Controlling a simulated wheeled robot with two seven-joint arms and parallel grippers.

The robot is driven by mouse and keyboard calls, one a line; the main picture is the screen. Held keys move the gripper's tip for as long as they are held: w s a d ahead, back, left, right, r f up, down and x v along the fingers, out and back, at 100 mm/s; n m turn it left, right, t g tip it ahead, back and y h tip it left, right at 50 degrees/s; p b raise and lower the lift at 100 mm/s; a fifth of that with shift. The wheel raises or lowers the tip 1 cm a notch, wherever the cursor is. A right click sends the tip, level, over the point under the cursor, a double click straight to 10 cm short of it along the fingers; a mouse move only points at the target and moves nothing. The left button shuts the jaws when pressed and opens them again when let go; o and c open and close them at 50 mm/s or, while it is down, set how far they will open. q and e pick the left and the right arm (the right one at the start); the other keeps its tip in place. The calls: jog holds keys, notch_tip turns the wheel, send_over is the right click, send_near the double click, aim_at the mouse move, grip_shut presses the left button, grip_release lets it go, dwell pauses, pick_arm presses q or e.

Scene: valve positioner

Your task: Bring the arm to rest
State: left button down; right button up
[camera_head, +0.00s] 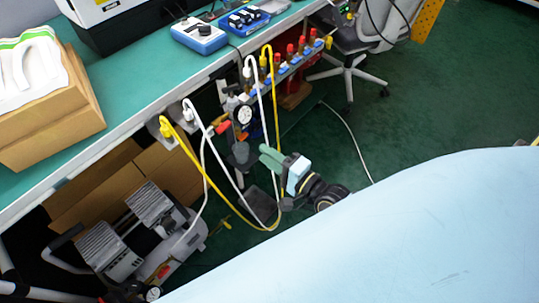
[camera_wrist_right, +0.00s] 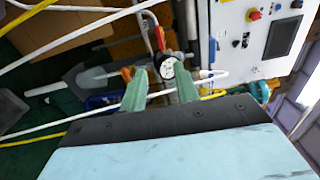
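My right gripper (camera_head: 264,152) shows in the head view with its green fingers pointing left, just below and right of a round white-faced gauge (camera_head: 245,114). In the right wrist view the right gripper (camera_wrist_right: 160,78) has its two fingers spread apart, with nothing held between them. A gauge (camera_wrist_right: 167,68) shows beyond the gap, near the right fingertip. I cannot tell the exact distance to it. My left gripper is in neither view.
A green-topped bench (camera_head: 135,85) runs along the left, with a row of valves (camera_head: 290,65) at its front edge. White hoses and a yellow hose (camera_head: 232,207) hang close to the right gripper. A compressor (camera_head: 180,240) sits below. Green floor (camera_head: 440,110) is open at right.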

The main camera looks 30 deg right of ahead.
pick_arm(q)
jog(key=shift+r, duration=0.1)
pick_arm(e)
jog(key=shift+f, duration=0.1)
